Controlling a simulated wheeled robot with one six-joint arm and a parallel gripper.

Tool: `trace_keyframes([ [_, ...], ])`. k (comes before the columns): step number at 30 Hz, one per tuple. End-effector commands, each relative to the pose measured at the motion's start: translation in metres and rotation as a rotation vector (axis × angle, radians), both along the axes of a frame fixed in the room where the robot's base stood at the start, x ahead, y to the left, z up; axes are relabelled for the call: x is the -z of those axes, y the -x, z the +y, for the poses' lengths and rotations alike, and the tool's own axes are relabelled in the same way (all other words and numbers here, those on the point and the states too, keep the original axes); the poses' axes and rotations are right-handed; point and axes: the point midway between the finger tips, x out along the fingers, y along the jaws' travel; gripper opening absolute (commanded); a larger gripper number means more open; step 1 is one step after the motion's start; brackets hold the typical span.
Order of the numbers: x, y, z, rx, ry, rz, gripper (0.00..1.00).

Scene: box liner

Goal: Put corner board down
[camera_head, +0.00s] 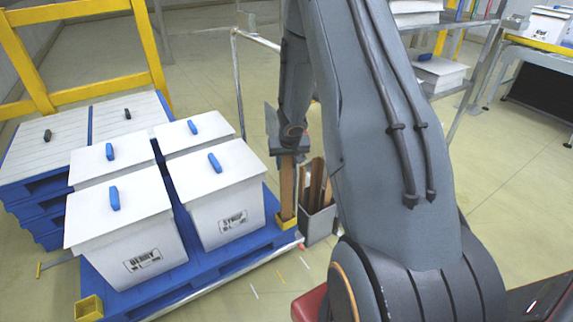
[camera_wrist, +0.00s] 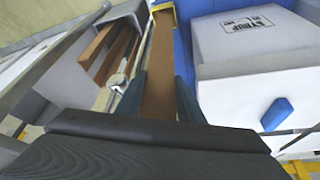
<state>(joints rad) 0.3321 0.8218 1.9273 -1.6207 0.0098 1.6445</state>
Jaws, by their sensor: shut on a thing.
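A brown corner board (camera_head: 287,188) stands upright at the right corner of the blue pallet, its lower end at a yellow corner holder (camera_head: 287,222). My gripper (camera_head: 289,150) is shut on the board near its upper end. In the wrist view the board (camera_wrist: 160,75) runs away from between my gripper's fingers (camera_wrist: 163,98) to the yellow holder (camera_wrist: 161,7). I cannot tell whether the board's end is fully seated in the holder.
White boxes with blue handles, one marked SYRUP (camera_head: 227,206), stand on the blue pallet (camera_head: 222,262). A grey bin (camera_head: 320,224) with more brown boards is right beside the held board. Another yellow holder (camera_head: 89,308) is at the front left corner. A metal post (camera_head: 237,85) rises behind.

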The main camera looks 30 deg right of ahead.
Motion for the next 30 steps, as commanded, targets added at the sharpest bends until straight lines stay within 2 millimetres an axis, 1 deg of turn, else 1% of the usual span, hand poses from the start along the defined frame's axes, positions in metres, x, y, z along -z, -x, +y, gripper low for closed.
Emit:
trace_keyframes([
  [3,0.003,0.000,0.000,0.000,0.000,0.000,0.00],
  [4,0.004,0.000,0.000,0.000,0.000,0.001,0.36],
  [7,0.003,0.000,0.000,0.000,0.000,0.001,0.53],
  [16,0.002,0.000,0.000,0.000,0.000,0.000,0.53],
  [20,-0.002,0.000,0.000,0.000,0.000,0.000,0.53],
  [23,-0.014,0.005,0.002,-0.001,0.000,0.000,0.53],
  [30,-0.054,0.020,0.007,0.001,0.000,0.000,0.53],
])
